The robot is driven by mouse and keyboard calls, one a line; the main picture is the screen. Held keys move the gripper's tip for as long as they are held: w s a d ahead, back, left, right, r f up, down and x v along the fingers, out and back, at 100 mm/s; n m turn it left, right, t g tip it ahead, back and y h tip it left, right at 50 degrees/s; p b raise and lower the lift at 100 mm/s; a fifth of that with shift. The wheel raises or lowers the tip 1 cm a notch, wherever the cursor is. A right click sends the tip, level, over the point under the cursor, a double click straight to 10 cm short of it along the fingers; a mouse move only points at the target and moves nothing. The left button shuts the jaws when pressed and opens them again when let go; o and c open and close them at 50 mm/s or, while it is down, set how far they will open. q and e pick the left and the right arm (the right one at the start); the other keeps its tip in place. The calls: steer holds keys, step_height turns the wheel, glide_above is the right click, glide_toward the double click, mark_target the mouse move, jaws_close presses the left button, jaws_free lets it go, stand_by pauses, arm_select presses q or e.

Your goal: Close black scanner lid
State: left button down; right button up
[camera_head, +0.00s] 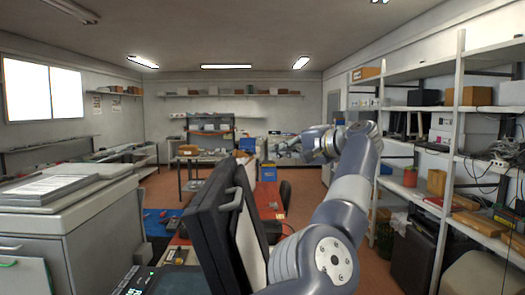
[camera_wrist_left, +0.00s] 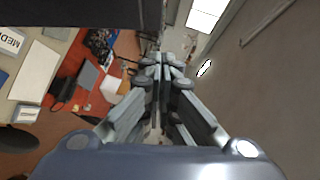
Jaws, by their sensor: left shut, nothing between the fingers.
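The black scanner lid (camera_head: 218,245) stands raised and steeply tilted in the lower middle of the head view. A grey handle shows on it, and a pale panel faces right. Part of the dark scanner body (camera_head: 165,281), with small green lights, shows below and left of the lid. My left arm rises to the right of the lid. My left gripper (camera_head: 284,149) is beyond and above the lid, apart from it in the picture. In the left wrist view the fingers (camera_wrist_left: 162,62) are together and empty. My right gripper is in neither view.
A large grey machine (camera_head: 62,215) stands at the left. Shelves (camera_head: 452,130) with boxes and cables line the right side. A red-topped table (camera_head: 268,200) lies behind the lid. A dark edge (camera_wrist_left: 75,12) crosses the upper left of the wrist view; I cannot tell what it is.

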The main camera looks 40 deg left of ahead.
arm_select(q)
steer(key=w+a, duration=0.1)
steer(key=a, duration=0.2)
steer(key=p, duration=0.2)
glide_above(246, 175)
steer(key=f, duration=0.3)
steer(key=shift+w+a, duration=0.15)
steer(key=shift+w, duration=0.25)
steer(key=shift+a, duration=0.1)
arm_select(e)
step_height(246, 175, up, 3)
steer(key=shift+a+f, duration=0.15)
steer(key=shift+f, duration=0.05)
